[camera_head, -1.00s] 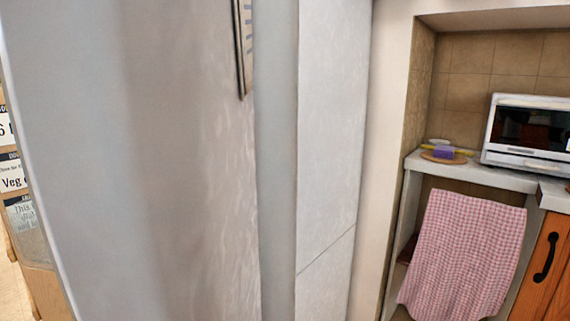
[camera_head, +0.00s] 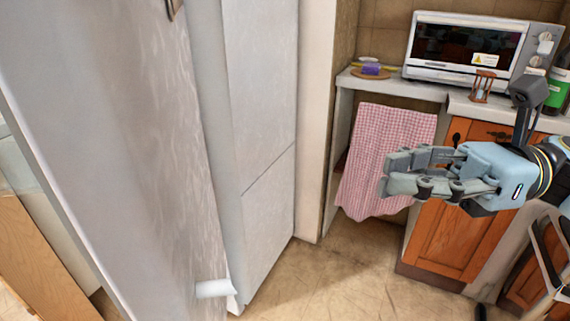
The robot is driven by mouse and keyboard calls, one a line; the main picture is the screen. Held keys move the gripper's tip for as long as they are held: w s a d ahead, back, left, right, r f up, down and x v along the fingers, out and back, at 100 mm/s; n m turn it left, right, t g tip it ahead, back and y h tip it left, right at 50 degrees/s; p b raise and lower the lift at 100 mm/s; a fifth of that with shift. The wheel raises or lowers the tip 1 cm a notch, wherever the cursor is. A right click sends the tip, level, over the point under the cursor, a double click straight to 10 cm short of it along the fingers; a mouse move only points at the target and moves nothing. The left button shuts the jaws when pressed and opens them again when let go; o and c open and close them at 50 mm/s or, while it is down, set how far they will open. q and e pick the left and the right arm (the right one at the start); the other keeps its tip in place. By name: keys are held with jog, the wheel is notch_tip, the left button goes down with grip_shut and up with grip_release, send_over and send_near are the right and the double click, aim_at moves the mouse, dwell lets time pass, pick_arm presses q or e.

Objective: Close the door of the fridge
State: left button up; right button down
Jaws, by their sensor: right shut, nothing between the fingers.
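The fridge door (camera_head: 120,130) is a large pale grey panel filling the left of the view. It stands open, swung out toward me from the fridge body (camera_head: 262,90), whose pale side shows behind it. A short white piece (camera_head: 213,289) sticks out near the door's lower edge. My right gripper (camera_head: 388,174) is at the right, in front of the towel and the wooden cabinet, well apart from the door. It points left, its fingers are shut, and it holds nothing. My left gripper is not in view.
A white oven (camera_head: 468,50) stands on the counter (camera_head: 395,87) at the back right, beside an hourglass (camera_head: 483,87). A pink checked towel (camera_head: 385,150) hangs below. Orange wooden cabinets (camera_head: 450,235) stand at the right. Bare floor (camera_head: 340,275) lies between the fridge and the cabinets.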

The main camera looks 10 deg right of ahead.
notch_tip(320, 180, up, 2)
jog(key=n, duration=0.1)
jog(key=p, duration=0.3)
send_near(236, 173)
jog(key=shift+h, duration=0.3)
jog(key=a, duration=0.3)
jog(key=w+a, duration=0.1)
jog(key=a, duration=0.2)
jog(key=shift+w+r, duration=0.1)
jog(key=shift+a, duration=0.6)
